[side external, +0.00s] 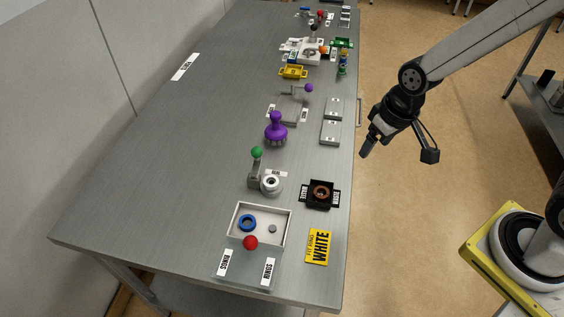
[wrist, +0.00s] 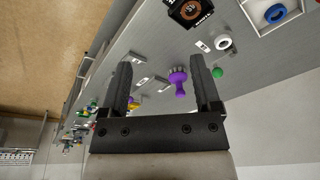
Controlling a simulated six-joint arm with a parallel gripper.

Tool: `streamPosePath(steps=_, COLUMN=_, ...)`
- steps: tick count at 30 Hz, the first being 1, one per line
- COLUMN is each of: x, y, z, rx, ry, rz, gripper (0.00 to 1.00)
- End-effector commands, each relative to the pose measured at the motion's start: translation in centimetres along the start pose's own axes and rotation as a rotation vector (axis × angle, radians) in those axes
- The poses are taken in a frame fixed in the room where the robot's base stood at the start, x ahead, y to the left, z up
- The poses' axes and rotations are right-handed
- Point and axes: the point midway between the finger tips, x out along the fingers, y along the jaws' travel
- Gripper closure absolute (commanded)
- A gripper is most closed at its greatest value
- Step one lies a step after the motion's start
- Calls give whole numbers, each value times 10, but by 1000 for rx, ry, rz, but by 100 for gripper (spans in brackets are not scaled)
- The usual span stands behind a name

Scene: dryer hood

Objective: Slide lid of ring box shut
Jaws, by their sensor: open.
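The ring box (side external: 235,219) is a pale tray at the table's near end. Its grey lid (side external: 246,266) lies toward the front with a red knob (side external: 250,242) and white labels. The back part of the box is uncovered and shows a blue ring (side external: 247,222) and a small grey disc (side external: 272,229). My gripper (side external: 366,148) is open and empty, off the table's right edge, well away from the box. Its two fingers (wrist: 162,75) stand apart.
A yellow WHITE card (side external: 318,246) lies right of the box.

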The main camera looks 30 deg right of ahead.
Motion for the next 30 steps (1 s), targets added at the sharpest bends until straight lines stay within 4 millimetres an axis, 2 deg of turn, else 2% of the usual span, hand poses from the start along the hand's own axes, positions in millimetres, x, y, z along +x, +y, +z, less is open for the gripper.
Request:
streamPosePath(steps=4, x=15, y=-48, z=-23, rx=-34, ry=-37, rz=-40, gripper=19)
streamPosePath(steps=9, x=34, y=-111, z=-38, rx=-68, ry=-85, rz=-84, gripper=19)
streamPosePath(steps=14, x=53, y=-174, z=-40, rx=-100, ry=-136, rz=-121, gripper=19)
streamPosePath(steps=18, x=68, y=-223, z=-33, rx=-123, ry=-177, rz=-146, gripper=19)
streamPosePath(steps=21, x=75, y=-248, z=-27, rx=-136, ry=-199, rz=-157, gripper=19)
streamPosePath(steps=24, x=79, y=-263, z=-22, rx=-141, ry=-212, rz=-164, gripper=19)
streamPosePath(steps=30, x=81, y=-270, z=-20, rx=-144, ry=-218, rz=-167, gripper=19)
